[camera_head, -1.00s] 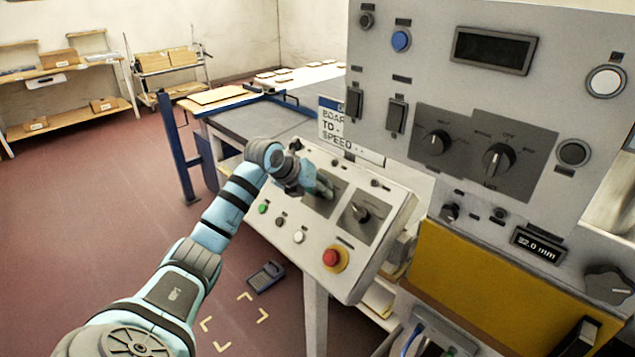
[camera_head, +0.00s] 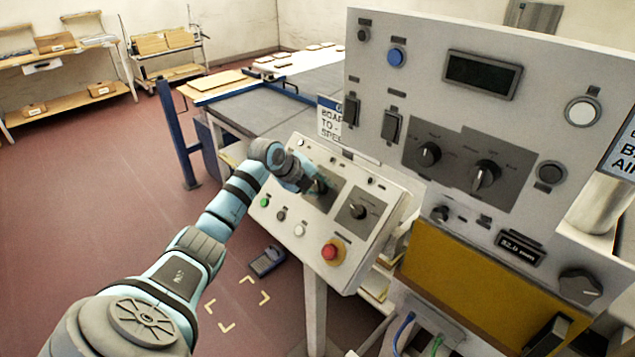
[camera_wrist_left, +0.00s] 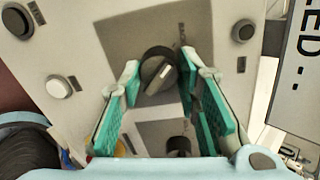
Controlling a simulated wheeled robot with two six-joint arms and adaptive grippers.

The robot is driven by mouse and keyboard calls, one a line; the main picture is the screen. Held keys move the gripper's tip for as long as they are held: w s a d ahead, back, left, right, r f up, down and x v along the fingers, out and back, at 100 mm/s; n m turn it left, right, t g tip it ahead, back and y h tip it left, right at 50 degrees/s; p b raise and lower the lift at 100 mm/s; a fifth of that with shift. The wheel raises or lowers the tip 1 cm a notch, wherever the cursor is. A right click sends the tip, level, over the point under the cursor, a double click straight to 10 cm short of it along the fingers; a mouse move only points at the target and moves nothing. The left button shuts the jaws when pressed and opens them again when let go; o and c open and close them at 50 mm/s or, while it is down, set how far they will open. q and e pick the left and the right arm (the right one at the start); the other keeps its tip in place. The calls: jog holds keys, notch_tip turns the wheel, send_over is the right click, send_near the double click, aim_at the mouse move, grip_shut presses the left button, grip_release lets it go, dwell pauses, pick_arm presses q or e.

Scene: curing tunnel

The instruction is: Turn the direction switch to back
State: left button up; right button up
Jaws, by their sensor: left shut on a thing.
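The direction switch, a dark round rotary knob with a pale pointer bar (camera_wrist_left: 160,74), sits on a grey plate of the slanted control box (camera_head: 368,262). The pointer slants in that view. A second rotary knob (camera_head: 358,211) is to the right on the same box. My right gripper is not in view.
A red stop button (camera_head: 331,251) and several small buttons line the box's front edge. The tall grey panel (camera_head: 400,75) with more knobs stands behind and to the right. A handheld device (camera_head: 267,261) lies on the floor, with open floor at left.

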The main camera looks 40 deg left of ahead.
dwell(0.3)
pick_arm(q)
jog(key=o, duration=1.2)
jog(key=shift+s+a+r, duration=0.1)
jog(key=v, duration=1.2)
